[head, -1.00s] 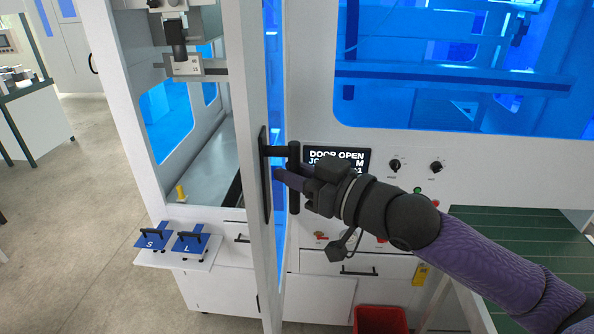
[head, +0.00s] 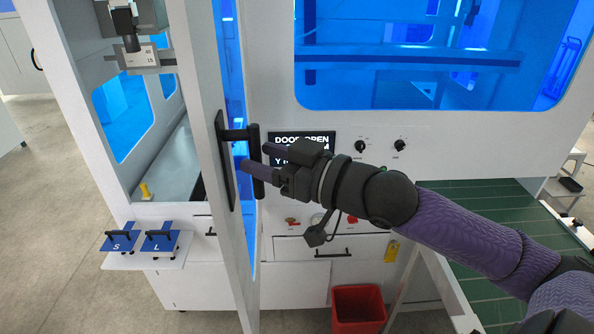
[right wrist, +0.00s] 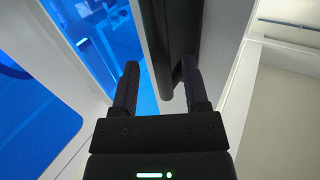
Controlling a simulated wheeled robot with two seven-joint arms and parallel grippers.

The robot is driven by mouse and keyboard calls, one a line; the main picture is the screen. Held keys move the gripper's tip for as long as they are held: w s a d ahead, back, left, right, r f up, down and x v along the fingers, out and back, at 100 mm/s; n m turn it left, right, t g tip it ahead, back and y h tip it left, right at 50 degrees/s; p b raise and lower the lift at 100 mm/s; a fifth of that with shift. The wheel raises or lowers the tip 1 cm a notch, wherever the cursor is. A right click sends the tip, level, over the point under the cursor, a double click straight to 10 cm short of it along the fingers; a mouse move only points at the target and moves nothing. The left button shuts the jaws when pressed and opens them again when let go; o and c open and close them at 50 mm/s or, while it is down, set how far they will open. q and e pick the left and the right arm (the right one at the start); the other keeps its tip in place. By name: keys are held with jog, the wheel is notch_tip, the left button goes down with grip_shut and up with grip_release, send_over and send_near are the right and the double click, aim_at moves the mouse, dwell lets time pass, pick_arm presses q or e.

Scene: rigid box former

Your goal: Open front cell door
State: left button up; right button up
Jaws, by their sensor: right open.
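The white front cell door (head: 187,70) stands swung out from the machine, seen nearly edge-on in the head view. Its black bar handle (head: 255,188) stands upright on the door's right face. My right gripper (head: 253,156) is open at the handle, its lower finger crossing in front of the bar. In the right wrist view, the open fingers (right wrist: 160,82) stand apart with the door edge and dark handle (right wrist: 182,30) between and beyond them. The right finger is very near the handle; I cannot tell whether it touches. My left gripper is out of view.
A display (head: 300,147) reads "DOOR OPEN" behind my right gripper, near black knobs (head: 360,147). Blue plates marked S (head: 118,240) and L (head: 160,241) sit on a low shelf. A red bin (head: 358,308) and a green conveyor (head: 490,270) are at the right.

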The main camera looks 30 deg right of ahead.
jog(key=v, duration=0.3)
jog(key=shift+s+f+b, duration=0.1)
jog(key=shift+f+b, duration=0.1)
jog(key=shift+b, duration=0.2)
jog(key=shift+p+v, duration=0.75)
jog(key=shift+v, duration=1.8)
jog(key=shift+r, duration=0.2)
